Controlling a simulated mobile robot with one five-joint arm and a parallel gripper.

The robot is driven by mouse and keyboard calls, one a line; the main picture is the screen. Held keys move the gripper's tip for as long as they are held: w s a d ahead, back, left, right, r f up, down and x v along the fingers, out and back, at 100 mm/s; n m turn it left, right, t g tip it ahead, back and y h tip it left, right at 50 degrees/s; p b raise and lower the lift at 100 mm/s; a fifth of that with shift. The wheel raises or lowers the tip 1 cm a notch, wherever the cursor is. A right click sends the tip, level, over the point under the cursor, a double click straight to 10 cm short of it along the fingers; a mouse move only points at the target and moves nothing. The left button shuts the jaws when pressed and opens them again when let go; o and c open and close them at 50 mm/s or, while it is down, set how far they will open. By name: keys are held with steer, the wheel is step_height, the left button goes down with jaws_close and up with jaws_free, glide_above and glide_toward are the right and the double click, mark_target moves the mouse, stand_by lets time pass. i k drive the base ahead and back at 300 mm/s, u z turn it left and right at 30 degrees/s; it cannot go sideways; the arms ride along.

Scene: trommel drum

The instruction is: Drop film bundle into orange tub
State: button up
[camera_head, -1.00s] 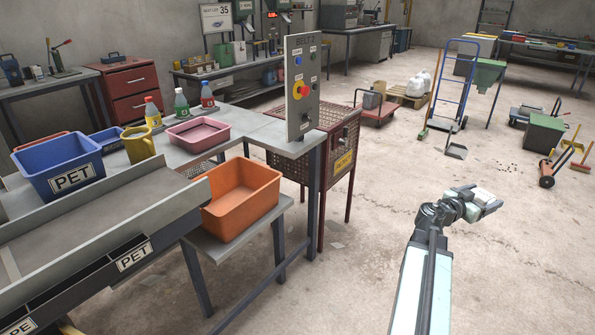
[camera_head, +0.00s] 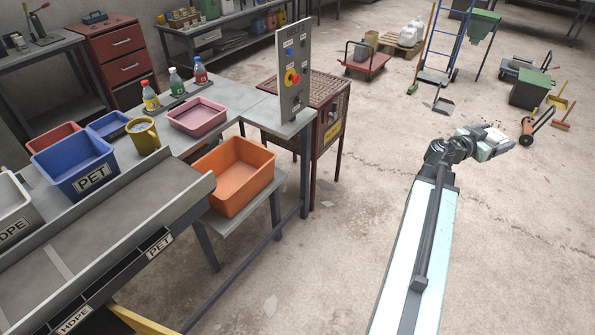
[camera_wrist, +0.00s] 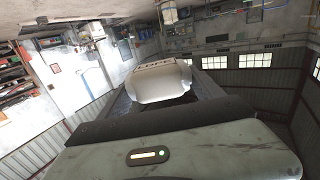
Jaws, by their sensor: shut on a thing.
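The orange tub (camera_head: 252,190) stands on a low grey stand beside the conveyor, left of centre in the head view, and looks empty. My gripper (camera_head: 494,141) is at the right, held out over open floor, well to the right of the tub. It is shut on a pale, whitish lump, which I take to be the film bundle (camera_wrist: 158,82); in the wrist view it sits between the dark jaws. In the head view the bundle is small and hard to tell from the pale gripper parts.
The PET conveyor (camera_head: 110,215), a blue PET bin (camera_head: 75,172) and a pink tray (camera_head: 197,118) are left. The floor between the cage and my arm is clear.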

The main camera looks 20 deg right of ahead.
mark_target(233, 176)
steer(key=z, duration=1.55)
steer(key=i, duration=3.4)
steer(key=z, duration=5.85)
